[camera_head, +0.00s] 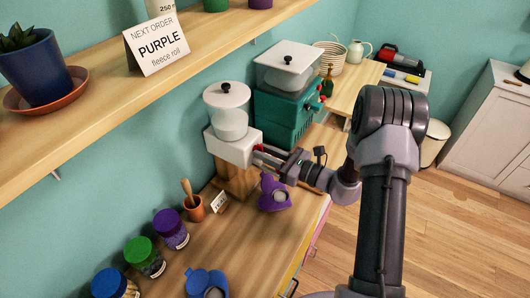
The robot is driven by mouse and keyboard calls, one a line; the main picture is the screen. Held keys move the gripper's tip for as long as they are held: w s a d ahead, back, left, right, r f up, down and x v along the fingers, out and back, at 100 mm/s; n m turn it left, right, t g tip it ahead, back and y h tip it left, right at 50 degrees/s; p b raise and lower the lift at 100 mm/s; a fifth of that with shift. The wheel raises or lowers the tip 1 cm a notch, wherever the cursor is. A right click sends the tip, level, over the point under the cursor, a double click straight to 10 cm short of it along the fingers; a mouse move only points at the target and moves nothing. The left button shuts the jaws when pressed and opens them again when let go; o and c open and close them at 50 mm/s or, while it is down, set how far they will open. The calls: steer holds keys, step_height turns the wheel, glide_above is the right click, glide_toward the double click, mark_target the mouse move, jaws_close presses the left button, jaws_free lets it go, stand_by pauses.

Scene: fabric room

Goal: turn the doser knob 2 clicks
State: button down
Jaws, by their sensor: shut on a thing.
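The doser is a white unit (231,147) with a clear, white-lidded hopper, standing on a wooden block on the counter at the middle of the head view. Its knob (259,148) shows only as a small red part at the right side of the white body. My gripper (262,155) reaches in from the right, level with the doser's front, and is shut on the knob. The fingers hide most of the knob, so I cannot see its angle or any click marks.
A purple scoop-like vessel (274,195) stands just below my gripper. A teal machine (284,117) stands behind the doser. Purple, green (145,256) and blue lidded jars line the counter's left side. A shelf with a "PURPLE fleece roll" card (157,45) hangs above.

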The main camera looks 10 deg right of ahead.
steer(key=c, duration=1.5)
jaws_free()
steer(key=shift+c, duration=0.2)
steer(key=p+v, duration=0.2)
steer(key=v, duration=1.5)
steer(key=shift+s+d, duration=0.2)
steer(key=shift+r, duration=0.1)
